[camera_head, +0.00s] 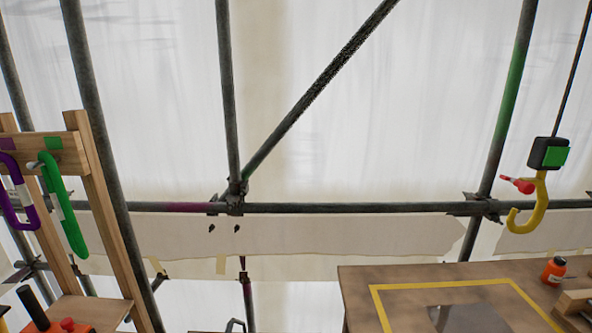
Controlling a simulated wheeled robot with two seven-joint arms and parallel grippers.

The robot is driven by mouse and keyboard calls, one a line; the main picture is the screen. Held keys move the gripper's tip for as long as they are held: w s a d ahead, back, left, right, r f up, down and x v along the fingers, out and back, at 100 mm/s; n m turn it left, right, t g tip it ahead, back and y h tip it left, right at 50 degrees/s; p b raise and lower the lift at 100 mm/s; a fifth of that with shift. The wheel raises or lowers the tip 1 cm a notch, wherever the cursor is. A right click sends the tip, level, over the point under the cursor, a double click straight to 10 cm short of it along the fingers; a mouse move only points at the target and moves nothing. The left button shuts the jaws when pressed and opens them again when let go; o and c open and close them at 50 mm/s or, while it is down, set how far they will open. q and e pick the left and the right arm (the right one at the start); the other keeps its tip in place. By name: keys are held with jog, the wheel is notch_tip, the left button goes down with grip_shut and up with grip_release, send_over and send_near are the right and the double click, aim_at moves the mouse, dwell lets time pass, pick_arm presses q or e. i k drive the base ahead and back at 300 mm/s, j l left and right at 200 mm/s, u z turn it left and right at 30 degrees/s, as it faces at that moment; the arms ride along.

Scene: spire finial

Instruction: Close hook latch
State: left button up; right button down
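A yellow hook (538,212) hangs at the right from a dark block with a green face (549,153) on a thin dark cable. A red latch piece (518,185) sits near the top of the hook and points out to the left. The hook's mouth, on its left side, looks open, and the latch does not span it. Nothing hangs in the hook. Neither of my grippers shows in the head view.
A wooden rack (62,142) at the left holds a purple carabiner (33,212) and a green carabiner (66,215). A table (355,290) with a yellow-taped outline stands at the lower right, with an orange bottle (554,271) on it. Scaffold poles (350,208) cross behind.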

aim_at(527, 187)
jog(key=u, duration=0.95)
jog(key=z, duration=2.25)
